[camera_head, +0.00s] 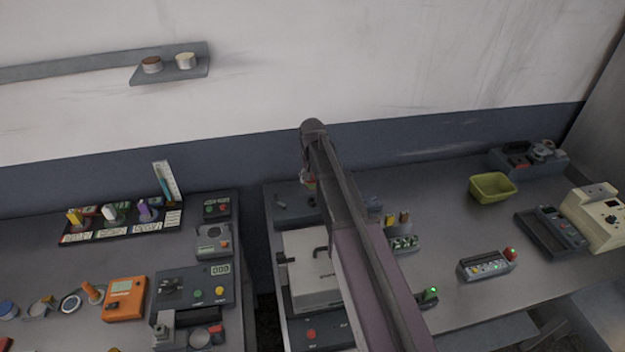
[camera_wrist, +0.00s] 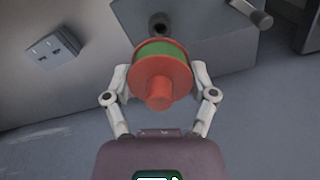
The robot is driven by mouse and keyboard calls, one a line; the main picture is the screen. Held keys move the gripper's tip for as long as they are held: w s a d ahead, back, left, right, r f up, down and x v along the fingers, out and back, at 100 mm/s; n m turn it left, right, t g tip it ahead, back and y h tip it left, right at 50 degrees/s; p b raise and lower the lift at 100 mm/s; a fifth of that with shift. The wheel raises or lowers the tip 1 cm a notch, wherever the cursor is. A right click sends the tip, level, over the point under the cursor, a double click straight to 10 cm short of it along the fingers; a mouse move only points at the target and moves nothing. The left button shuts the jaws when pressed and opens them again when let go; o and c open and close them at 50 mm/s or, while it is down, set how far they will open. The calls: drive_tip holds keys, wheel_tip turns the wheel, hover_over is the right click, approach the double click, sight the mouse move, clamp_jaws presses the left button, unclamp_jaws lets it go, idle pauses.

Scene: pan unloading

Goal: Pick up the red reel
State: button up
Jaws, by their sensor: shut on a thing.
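The red reel (camera_wrist: 160,90) shows in the wrist view, with red flanges, a red hub and a green band wound between them. My gripper (camera_wrist: 160,78) has one finger on each side of the reel and is shut on it. In the head view my arm runs up the middle and hides most of the gripper (camera_head: 308,178) and the reel, near the back edge of the right-hand table. I cannot tell in the head view whether the reel touches anything below it.
A white-lidded machine (camera_head: 308,262) stands below my arm. Devices stand along the right edge. The left-hand table holds an orange box (camera_head: 125,298) and several tools. A gap separates the tables.

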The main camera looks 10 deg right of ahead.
drive_tip(key=shift+r+p, duration=1.1)
drive_tip(key=shift+r, duration=0.4)
